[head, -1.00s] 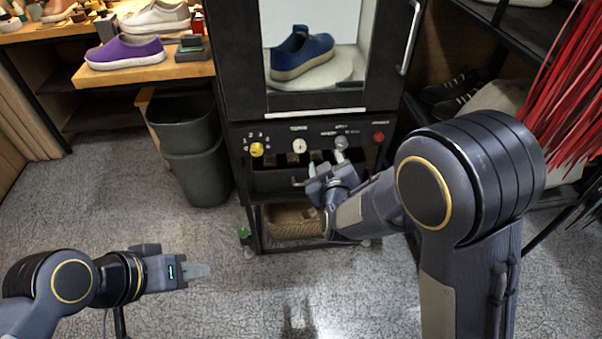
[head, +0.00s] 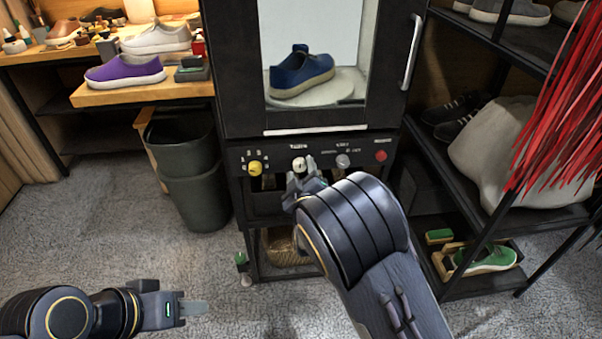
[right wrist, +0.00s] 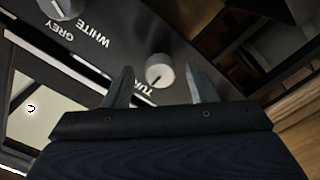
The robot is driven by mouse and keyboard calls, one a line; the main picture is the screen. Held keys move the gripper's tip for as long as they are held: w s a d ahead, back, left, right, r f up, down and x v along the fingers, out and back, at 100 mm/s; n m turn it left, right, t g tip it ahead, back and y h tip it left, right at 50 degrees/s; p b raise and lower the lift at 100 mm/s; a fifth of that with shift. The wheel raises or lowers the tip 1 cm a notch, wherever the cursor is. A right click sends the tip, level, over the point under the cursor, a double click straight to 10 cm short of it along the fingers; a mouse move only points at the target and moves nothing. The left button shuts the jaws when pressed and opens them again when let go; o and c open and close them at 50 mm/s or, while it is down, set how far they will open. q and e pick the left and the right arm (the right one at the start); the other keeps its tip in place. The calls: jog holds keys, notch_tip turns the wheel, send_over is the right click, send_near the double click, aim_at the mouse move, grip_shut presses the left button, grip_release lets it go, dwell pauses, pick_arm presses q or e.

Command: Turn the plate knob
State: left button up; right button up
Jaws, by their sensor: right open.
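The white knob (head: 299,163) is in the middle of the cabinet's black control panel. In the right wrist view the knob (right wrist: 158,70) sits between my spread fingertips, beside a partly hidden label starting "TUR". My right gripper (head: 301,177) is open in front of it, with a gap on each side of the knob. Behind the cabinet's glass, a blue sneaker (head: 301,73) stands on a pale round plate (head: 343,88). My left gripper (head: 192,308) is low at left, away from the cabinet; its jaws are seen edge-on.
A yellow knob (head: 255,167) is left of the white knob. A grey knob (head: 342,161) and a red button (head: 380,156) are to its right. The grey knob, marked WHITE and GREY, also shows in the wrist view (right wrist: 68,8). A dark bin (head: 190,185) stands left of the cabinet.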

jog(key=c, duration=1)
jog(key=shift+f+m+b, duration=0.15)
jog(key=shift+m+b, duration=0.45)
jog(key=shift+b, duration=0.25)
jog(key=m+b, duration=0.5)
jog(key=m, duration=0.1)
jog(key=shift+m+b, duration=0.8)
jog(key=shift+b, duration=0.05)
jog(key=shift+a, duration=0.1)
